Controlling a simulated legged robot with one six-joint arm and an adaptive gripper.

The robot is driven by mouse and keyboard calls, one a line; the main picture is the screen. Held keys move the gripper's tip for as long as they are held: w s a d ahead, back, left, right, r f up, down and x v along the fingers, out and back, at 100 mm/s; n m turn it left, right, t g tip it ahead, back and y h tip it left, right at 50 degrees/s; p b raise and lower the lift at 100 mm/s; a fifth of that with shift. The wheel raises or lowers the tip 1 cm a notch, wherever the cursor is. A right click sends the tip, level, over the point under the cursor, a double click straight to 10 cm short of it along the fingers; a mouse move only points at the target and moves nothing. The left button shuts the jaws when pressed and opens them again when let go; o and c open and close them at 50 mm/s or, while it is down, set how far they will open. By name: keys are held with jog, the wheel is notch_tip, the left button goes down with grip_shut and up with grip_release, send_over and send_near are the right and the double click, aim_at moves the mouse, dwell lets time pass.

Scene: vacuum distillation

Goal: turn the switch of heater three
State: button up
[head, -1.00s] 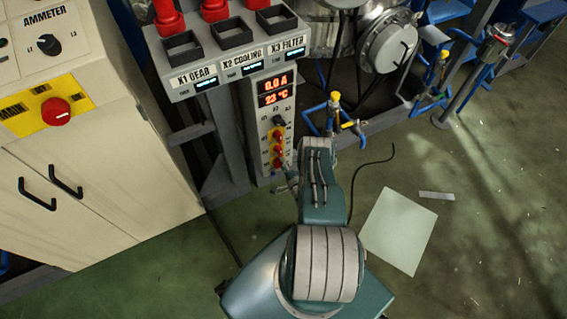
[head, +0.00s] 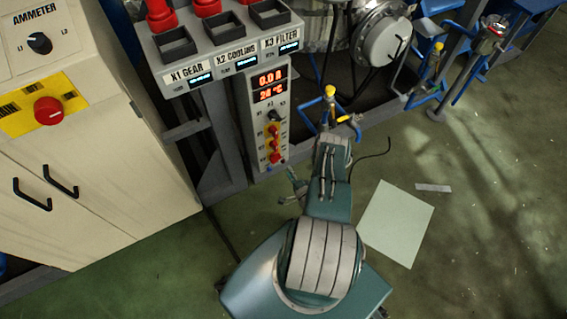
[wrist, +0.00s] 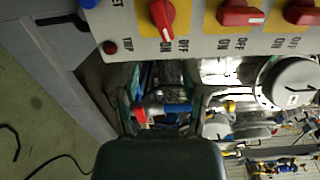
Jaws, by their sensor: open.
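The heater panel (head: 263,115) is a narrow grey column with a lit display and a black knob. Below the knob, several red switches (head: 273,143) sit on a yellow plate; their labels are too small to read here. In the wrist view three red switches show at the top, turned sideways with ON and OFF marks. The left one (wrist: 163,18) points differently from the middle one (wrist: 242,16) and the right one (wrist: 303,12). I cannot read which is heater three. My gripper (head: 295,188) is open and empty, below and right of the panel, apart from the switches.
A beige cabinet (head: 90,170) with black handles stands at the left. Blue valve pipes with a yellow knob (head: 330,91) stand right of the panel, close to my arm. A pale sheet (head: 396,223) lies on the green floor, which is mostly free at the right.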

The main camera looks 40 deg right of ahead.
jog(key=shift+v, duration=1.9)
jog(key=o, duration=0.6)
jog(key=n+g, duration=0.5)
jog(key=n, duration=1.5)
send_near(277, 160)
jog(key=shift+h, duration=0.4)
jog(key=x, duration=1)
jog(key=shift+w+a+f, duration=0.2)
jog(key=shift+w+f, duration=0.1)
jog(key=shift+w, duration=0.1)
jog(key=c, duration=1.1)
